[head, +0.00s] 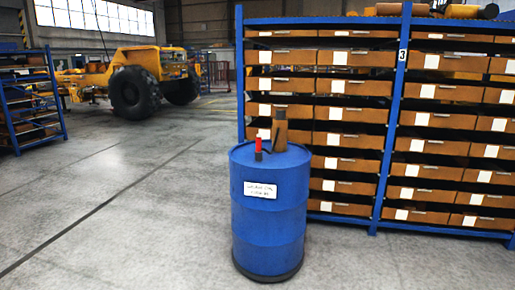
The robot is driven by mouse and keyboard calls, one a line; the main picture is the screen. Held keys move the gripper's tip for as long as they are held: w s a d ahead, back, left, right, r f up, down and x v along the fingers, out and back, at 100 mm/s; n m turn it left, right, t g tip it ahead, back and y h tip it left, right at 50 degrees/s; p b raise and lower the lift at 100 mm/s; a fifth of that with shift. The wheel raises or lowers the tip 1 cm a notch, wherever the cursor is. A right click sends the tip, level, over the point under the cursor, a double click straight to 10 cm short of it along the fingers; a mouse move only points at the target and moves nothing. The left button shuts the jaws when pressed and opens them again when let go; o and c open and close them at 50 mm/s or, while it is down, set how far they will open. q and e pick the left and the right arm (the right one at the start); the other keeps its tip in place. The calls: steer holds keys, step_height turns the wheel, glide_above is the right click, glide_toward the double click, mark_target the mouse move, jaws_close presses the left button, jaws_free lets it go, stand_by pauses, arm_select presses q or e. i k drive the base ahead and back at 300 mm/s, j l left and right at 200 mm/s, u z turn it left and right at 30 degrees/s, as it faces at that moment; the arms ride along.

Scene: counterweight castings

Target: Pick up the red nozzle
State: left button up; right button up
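The red nozzle (258,145) is small and upright, with a dark lower part. It stands on top of a blue drum (268,228), left of the middle of the lid. A brown, tapered object (280,134) with a dark top stands behind it to the right on the same lid. Neither of my grippers shows in the head view.
The drum stands on a grey concrete floor (130,200) and bears a white label (260,190). A blue rack (402,100) with several brown boxes is close behind it. Floor to the left and front is clear. A yellow vehicle (137,60) stands far back left, near another blue rack (30,100).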

mark_target(259, 150)
steer(key=i+z, duration=0.15)
steer(key=i, duration=0.4)
steer(key=i+j+z, duration=0.15)
steer(key=i, duration=0.4)
steer(key=i+z, duration=0.15)
steer(key=i, duration=0.35)
